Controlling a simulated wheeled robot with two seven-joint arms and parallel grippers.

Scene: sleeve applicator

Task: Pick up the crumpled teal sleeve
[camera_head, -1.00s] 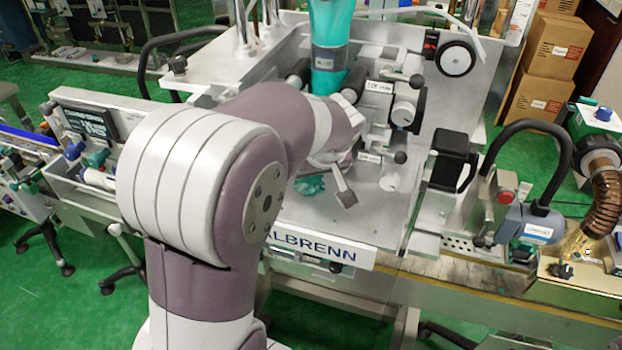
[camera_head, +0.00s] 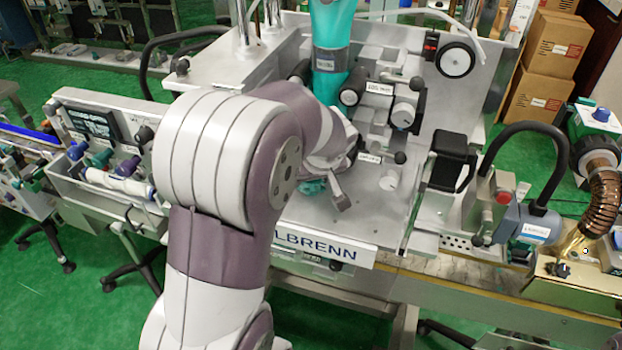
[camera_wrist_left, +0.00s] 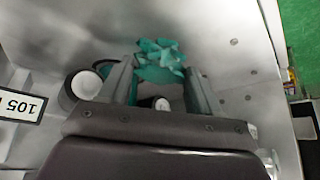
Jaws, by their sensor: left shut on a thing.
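The crumpled teal sleeve (camera_head: 311,187) is at the machine's metal plate, mostly hidden behind my left gripper (camera_head: 325,190) in the head view. In the left wrist view the sleeve (camera_wrist_left: 160,58) is a faceted, folded teal lump between and just beyond the tips of the two fingers (camera_wrist_left: 158,68). My left gripper is shut on the sleeve, with the fingers held apart by it. I cannot tell whether the sleeve still touches the plate. My right gripper is in neither view.
A taut teal film (camera_head: 329,35) runs down to rollers above the plate. Black-knobbed adjusters (camera_head: 404,115) stand right of the gripper, and a black box (camera_head: 450,158) further right. The plate's front right area (camera_head: 375,215) is bare.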

